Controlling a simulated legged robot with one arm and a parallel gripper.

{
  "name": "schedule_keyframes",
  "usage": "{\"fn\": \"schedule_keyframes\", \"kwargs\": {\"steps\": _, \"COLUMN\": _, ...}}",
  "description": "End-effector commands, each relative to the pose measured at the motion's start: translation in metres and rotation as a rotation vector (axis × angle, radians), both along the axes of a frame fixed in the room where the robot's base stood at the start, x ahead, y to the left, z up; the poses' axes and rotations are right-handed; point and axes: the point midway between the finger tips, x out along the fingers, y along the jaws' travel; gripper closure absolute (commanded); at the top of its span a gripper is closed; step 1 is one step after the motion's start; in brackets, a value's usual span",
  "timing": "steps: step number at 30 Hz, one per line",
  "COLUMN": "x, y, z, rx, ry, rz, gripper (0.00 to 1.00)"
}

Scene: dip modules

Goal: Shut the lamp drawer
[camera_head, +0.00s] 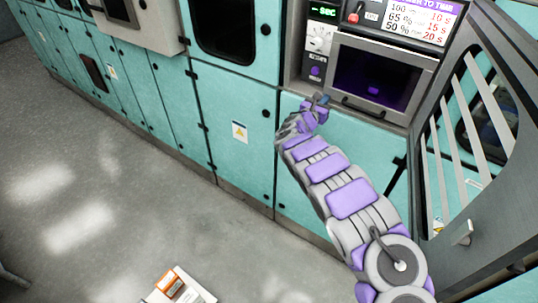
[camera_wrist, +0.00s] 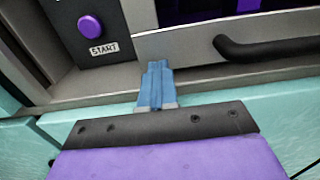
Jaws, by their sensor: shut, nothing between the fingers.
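The lamp drawer (camera_head: 420,62) is a grey-framed unit with a dark purple-lit middle, set in the teal cabinet wall at the upper right. Its black bar handle (camera_wrist: 265,47) runs along the lower part of its grey front (camera_wrist: 185,42). How far the drawer stands out is hard to tell. My gripper (camera_head: 322,99) is at the drawer's lower left corner; its blue fingers (camera_wrist: 157,66) are together and empty, left of the handle. The fingertips appear just in front of or below the front's lower edge; contact cannot be told.
Left of the drawer is a panel with a purple START button (camera_wrist: 91,26). An open grey slatted door (camera_head: 470,150) stands close on the right of my arm. Teal cabinets (camera_head: 150,85) line the left. A white and orange item (camera_head: 180,287) is at the bottom. Grey floor is open.

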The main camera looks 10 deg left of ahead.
Motion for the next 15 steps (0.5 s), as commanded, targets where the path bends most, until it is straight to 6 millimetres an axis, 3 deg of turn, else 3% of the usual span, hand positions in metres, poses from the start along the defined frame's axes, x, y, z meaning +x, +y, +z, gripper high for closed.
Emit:
{"fn": "schedule_keyframes", "kwargs": {"steps": 4, "x": 0.015, "y": -0.010, "z": -0.001, "rx": 0.002, "ry": 0.000, "rz": -0.005, "gripper": 1.00}}
{"fn": "schedule_keyframes", "kwargs": {"steps": 15, "x": 0.033, "y": -0.010, "z": -0.002, "rx": -0.005, "ry": 0.002, "rz": 0.000, "gripper": 1.00}}
